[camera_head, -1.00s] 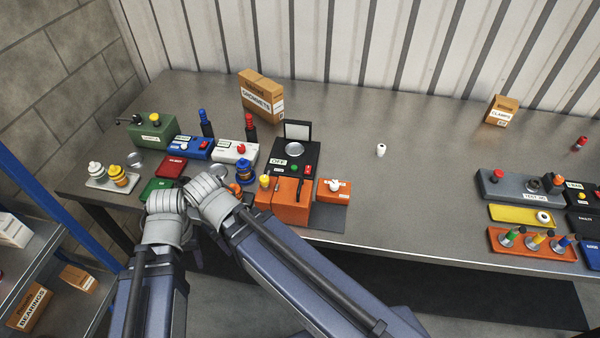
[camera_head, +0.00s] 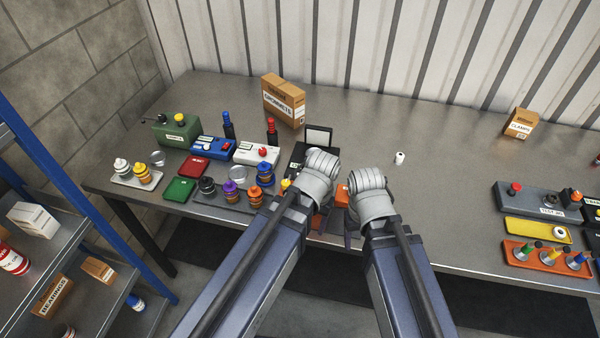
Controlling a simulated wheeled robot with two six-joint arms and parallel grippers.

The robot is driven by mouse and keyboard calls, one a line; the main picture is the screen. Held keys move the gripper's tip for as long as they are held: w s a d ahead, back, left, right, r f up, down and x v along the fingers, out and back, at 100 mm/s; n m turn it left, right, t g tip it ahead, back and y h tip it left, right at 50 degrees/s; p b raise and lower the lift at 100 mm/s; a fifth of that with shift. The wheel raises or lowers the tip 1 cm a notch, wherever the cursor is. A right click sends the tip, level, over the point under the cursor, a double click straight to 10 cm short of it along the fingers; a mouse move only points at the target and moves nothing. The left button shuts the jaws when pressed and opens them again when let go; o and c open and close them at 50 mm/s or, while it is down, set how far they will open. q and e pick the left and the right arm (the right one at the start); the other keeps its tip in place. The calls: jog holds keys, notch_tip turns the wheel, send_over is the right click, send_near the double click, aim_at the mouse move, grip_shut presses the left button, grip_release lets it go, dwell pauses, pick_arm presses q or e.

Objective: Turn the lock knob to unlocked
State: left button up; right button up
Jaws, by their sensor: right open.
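I cannot make out which fitting is the lock knob. The orange boxes at the front of the bench are mostly behind my arms; one orange piece (camera_head: 341,196) shows between my two wrists. My right gripper (camera_head: 349,226) hangs below its pale wrist at the bench's front edge, beside the orange boxes. It is open and mostly hidden by its own arm. My left gripper is hidden behind its wrist and forearm, over the area of the black panel (camera_head: 298,157) with a raised lid.
Left on the bench (camera_head: 430,190) stand a green box (camera_head: 176,133), a blue box (camera_head: 212,148), a white box with a red knob (camera_head: 256,154) and several coloured knobs. A gray panel (camera_head: 540,203) and yellow tray (camera_head: 535,231) lie right. The bench's middle right is mostly clear.

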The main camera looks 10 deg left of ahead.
aim_at(286, 182)
pick_arm(q)
jog(key=w+a+r+n+p, duration=0.1)
jog(key=w+a+r+p, duration=0.2)
jog(key=w+a+r+n+p, duration=0.2)
jog(key=w+a+r+p, duration=0.1)
jog(key=w+r, duration=0.1)
jog(key=w+a+r+n+h+p, duration=0.1)
jog(key=w+a+r+n+p, duration=0.1)
jog(key=w+a+r+p, duration=0.1)
jog(key=shift+w+r, duration=0.25)
jog(key=shift+r, duration=0.5)
pick_arm(e)
notch_tip(286, 182, up, 12)
pick_arm(q)
jog(key=shift+w+a, duration=0.1)
jog(key=shift+a, duration=0.1)
notch_tip(286, 182, down, 8)
jog(key=b, duration=0.7)
jog(key=shift+b, duration=0.35)
pick_arm(e)
notch_tip(286, 182, down, 8)
jog(key=shift+f, duration=0.2)
pick_arm(q)
jog(key=shift+c, duration=0.3)
grip_shut()
